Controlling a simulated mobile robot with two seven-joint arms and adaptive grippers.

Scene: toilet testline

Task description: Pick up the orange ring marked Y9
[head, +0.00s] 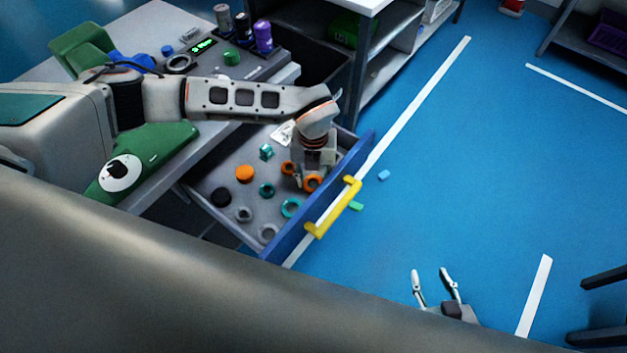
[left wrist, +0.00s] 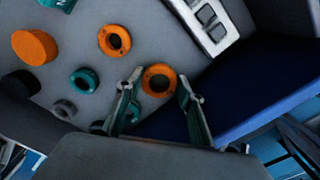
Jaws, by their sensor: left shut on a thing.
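My left gripper (head: 304,182) is down in the open drawer, shut on an orange ring (head: 313,184). In the left wrist view this orange ring (left wrist: 158,68) sits between the two fingers of the gripper (left wrist: 160,80). It bears faint marks too small to read. A second orange ring (left wrist: 114,41) lies apart on the drawer floor to its left; it also shows in the head view (head: 287,167). My right gripper (head: 430,272) is open and empty over the blue floor.
The drawer (head: 222,173) has a blue front and a yellow handle (head: 335,207). In it lie an orange disc (head: 244,173), teal rings (head: 291,208), grey rings (head: 268,232) and a black disc (head: 221,197). Small pieces (head: 384,175) lie on the floor beyond the drawer front.

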